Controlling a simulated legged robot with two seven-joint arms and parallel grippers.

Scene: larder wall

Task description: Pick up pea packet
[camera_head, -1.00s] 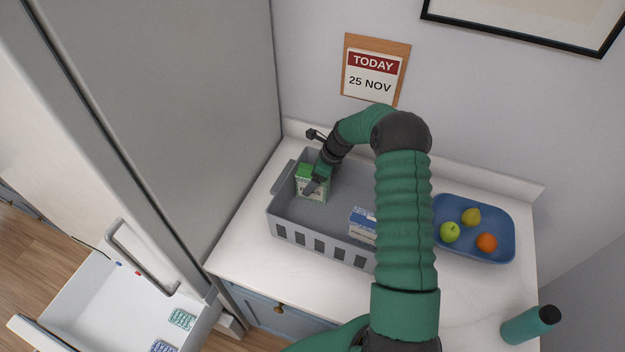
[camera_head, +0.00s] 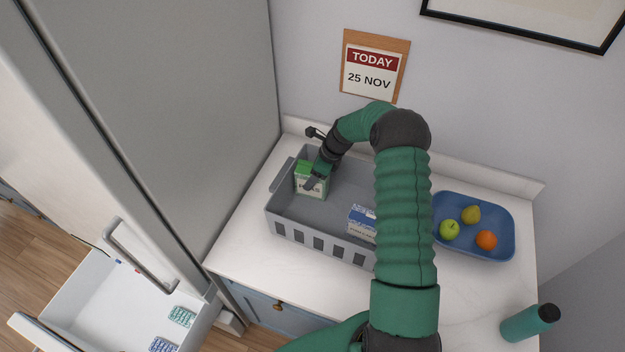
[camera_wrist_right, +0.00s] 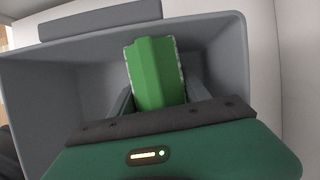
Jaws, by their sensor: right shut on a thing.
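The pea packet (camera_head: 312,182) is a green and white carton at the left end of the grey crate (camera_head: 290,226), upright in the head view. My right gripper (camera_head: 317,184) reaches down into the crate and is shut on the packet. In the right wrist view the packet's green top (camera_wrist_right: 155,75) stands between the two fingers of my right gripper (camera_wrist_right: 157,100). Whether the packet's base touches the crate floor is hidden. My left gripper is not in view.
A blue and white carton (camera_head: 362,222) stands in the crate's right part, near my arm. A blue tray (camera_head: 505,222) of fruit and a teal bottle (camera_head: 528,324) are at the right. An open drawer (camera_head: 95,300) holding packets is at the lower left.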

